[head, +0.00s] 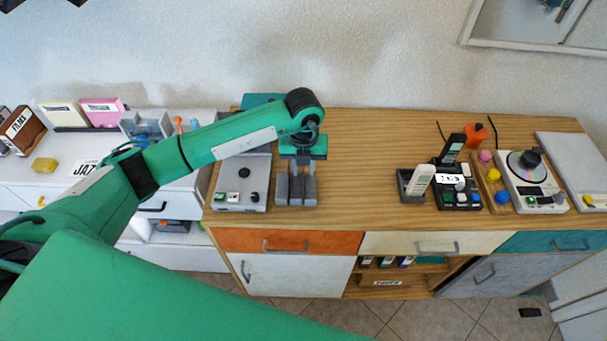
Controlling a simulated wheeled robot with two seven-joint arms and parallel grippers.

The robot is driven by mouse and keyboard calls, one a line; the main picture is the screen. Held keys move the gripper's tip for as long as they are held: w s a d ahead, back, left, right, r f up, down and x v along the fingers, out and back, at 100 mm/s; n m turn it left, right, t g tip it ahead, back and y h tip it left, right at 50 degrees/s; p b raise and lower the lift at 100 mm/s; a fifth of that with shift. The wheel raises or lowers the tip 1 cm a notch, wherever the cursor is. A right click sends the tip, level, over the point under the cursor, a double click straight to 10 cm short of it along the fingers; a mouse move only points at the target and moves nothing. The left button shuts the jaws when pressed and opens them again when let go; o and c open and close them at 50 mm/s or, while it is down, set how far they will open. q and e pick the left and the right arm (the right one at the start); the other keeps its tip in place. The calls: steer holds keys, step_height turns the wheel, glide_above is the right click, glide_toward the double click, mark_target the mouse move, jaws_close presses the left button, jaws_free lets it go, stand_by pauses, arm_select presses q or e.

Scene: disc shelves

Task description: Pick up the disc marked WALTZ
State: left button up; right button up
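No disc with a readable WALTZ mark shows. A disc (521,166) lies on a white player (535,187) at the right of the wooden cabinet top; no marking on it can be read. My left gripper (296,190) points down over the cabinet top, right beside a grey device (230,195) with a dark knob. Its grey fingers are seen from above and behind, and I cannot tell whether they are apart or hold something. My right gripper is not in view.
Upright slim cases (383,263) stand in the open shelf above a small label (388,283) too small to read. A JAZZ label (84,168) is on the white left unit. Handsets in dark stands (459,195) occupy the right. The cabinet top (355,150) is clear mid-left.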

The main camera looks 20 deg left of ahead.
arm_select(q)
steer(key=shift+f, duration=0.4)
steer(key=shift+c, duration=0.5)
jaws_close()
steer(key=shift+r, duration=0.15)
